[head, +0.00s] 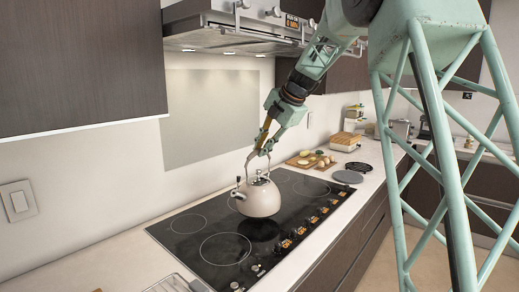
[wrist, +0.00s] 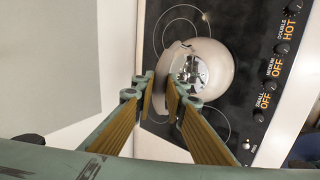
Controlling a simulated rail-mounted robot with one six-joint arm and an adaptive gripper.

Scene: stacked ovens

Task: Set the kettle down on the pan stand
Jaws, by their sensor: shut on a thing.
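The cream kettle (head: 259,200) hangs upright over the black cooktop in the head view, seemingly a little above the glass, with a dark patch beneath it. My gripper (head: 258,154) is shut on its handle from above. In the wrist view, the kettle (wrist: 220,65) shows its shiny lid beyond my gripper's fingertips (wrist: 164,90); the grip on the handle is mostly hidden. A dark round openwork stand (head: 359,167), which looks like the pan stand, lies on the counter to the right of the cooktop, apart from the kettle.
The cooktop (head: 190,222) has marked burner rings and a row of front knobs (head: 286,244); one is labelled HOT in the wrist view (wrist: 282,48). A grey disc (head: 347,177) lies beside the stand. A board with food (head: 312,161) is behind. The range hood (head: 225,30) is overhead.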

